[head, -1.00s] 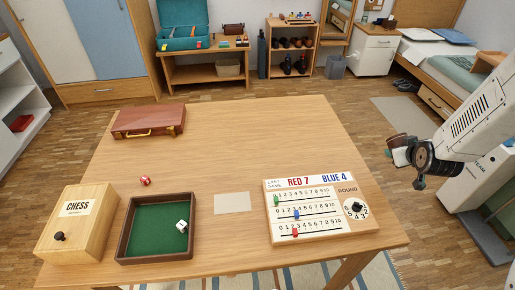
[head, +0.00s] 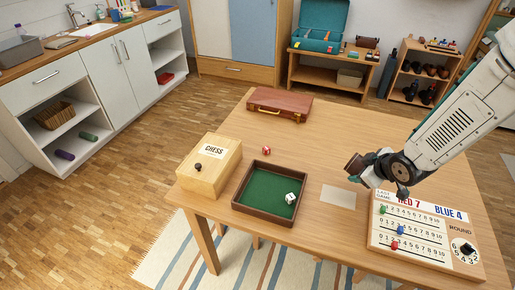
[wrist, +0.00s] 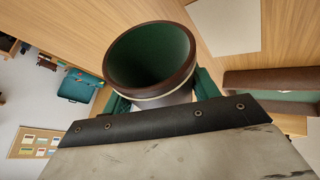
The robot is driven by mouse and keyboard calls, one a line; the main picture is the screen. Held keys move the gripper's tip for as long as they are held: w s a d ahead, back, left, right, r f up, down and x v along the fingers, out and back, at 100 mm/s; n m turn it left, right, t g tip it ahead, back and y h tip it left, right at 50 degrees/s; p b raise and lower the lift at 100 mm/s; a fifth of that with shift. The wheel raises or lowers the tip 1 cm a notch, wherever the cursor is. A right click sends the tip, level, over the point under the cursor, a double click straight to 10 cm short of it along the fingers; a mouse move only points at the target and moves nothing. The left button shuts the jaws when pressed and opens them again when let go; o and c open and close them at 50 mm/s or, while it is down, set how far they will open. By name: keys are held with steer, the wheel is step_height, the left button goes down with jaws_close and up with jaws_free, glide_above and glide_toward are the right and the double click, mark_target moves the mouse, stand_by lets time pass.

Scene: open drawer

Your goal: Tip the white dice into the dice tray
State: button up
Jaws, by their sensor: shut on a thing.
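My gripper (head: 366,174) is shut on a brown dice cup (head: 354,164), above the table right of the tray. In the wrist view the cup (wrist: 108,74) is held between green finger pads, its green-lined mouth showing; I see no die in the visible part of its inside. The dice tray (head: 240,207), dark brown with a green floor, stands at the table's front. One white die (head: 290,198) lies inside it, near its right wall. A red die (head: 266,150) lies on the table behind the tray.
A wooden chess box (head: 222,163) stands left of the tray, and a brown case (head: 280,104) lies behind. A white paper (head: 338,196) lies right of the tray, then the scoreboard (head: 425,232). The table's middle is clear.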

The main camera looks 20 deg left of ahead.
steer(key=s+a+n+g, duration=0.1)
steer(key=s+a+n, duration=0.1)
steer(key=s+a+n+h, duration=0.1)
steer(key=s+a+n, duration=0.1)
steer(key=a+n, duration=0.1)
steer(key=s+a+n+g, duration=0.1)
steer(key=s+a+n, duration=0.1)
steer(key=a, duration=0.1)
steer(key=shift+s+a+f+g+h, duration=0.15)
steer(key=shift+s+f+g+h, duration=0.15)
steer(key=shift+f, duration=0.1)
steer(key=shift+n, duration=0.4)
steer(key=s+a+n+h, duration=0.1)
steer(key=n, duration=0.1)
steer(key=s+a+r+n+t+h, duration=0.1)
steer(key=a, duration=0.1)
steer(key=s+a+n+h, duration=0.1)
steer(key=n, duration=0.1)
steer(key=shift+a+r+n, duration=0.15)
steer(key=shift+a+n, duration=0.05)
steer(key=shift+n, duration=0.1)
steer(key=s+a+r+n+t+y, duration=0.3)
steer(key=a+r+n, duration=0.4)
steer(key=a, duration=0.3)
steer(key=s+a+r+n+t+y, duration=0.3)
steer(key=a+r+n, duration=0.4)
steer(key=a, duration=0.3)
steer(key=shift+s+a+r+t, duration=0.2)
steer(key=shift+s+t, duration=0.25)
steer(key=shift+t, duration=0.25)
